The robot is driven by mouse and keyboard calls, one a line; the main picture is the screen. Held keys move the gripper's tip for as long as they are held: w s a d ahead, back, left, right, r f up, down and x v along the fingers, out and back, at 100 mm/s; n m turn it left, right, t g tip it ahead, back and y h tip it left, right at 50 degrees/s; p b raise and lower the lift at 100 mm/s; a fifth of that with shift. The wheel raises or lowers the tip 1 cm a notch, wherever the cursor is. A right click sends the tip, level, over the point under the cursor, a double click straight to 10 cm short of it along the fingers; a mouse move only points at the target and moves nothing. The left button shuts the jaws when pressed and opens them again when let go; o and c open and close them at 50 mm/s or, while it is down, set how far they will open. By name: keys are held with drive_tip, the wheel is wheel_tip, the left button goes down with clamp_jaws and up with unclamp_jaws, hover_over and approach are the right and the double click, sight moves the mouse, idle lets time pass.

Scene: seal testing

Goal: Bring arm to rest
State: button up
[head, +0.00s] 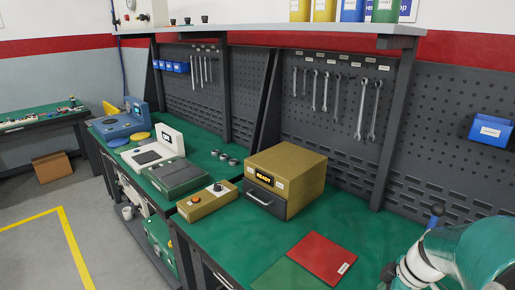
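My arm (465,250) shows at the bottom right in the head view, as teal and white rounded links over the right end of the green workbench (225,240). A white ring and dark parts show at the arm's left side. My gripper's fingers are not visible, so whether it is open or shut does not show.
A tan box with a dark drawer (290,178) stands mid-bench, beside a tan control box (210,201). A red mat (320,257) lies at the front right. Several wrenches (360,108) hang on the pegboard below a shelf (275,34). The bench around the red mat is clear.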

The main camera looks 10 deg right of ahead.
drive_tip(key=s+a+r+m+t+h, duration=0.1)
drive_tip(key=s+a+r+m, duration=0.1)
drive_tip(key=a+r+m, duration=0.3)
drive_tip(key=s+a+r+m+t+h, duration=0.1)
drive_tip(key=s+a+r+m+t, duration=0.1)
drive_tip(key=a+r, duration=0.6)
drive_tip(key=s+a+m, duration=0.1)
drive_tip(key=a+m, duration=0.1)
drive_tip(key=a, duration=0.4)
drive_tip(key=shift+s+m+h, duration=0.2)
drive_tip(key=shift+m+h, duration=0.2)
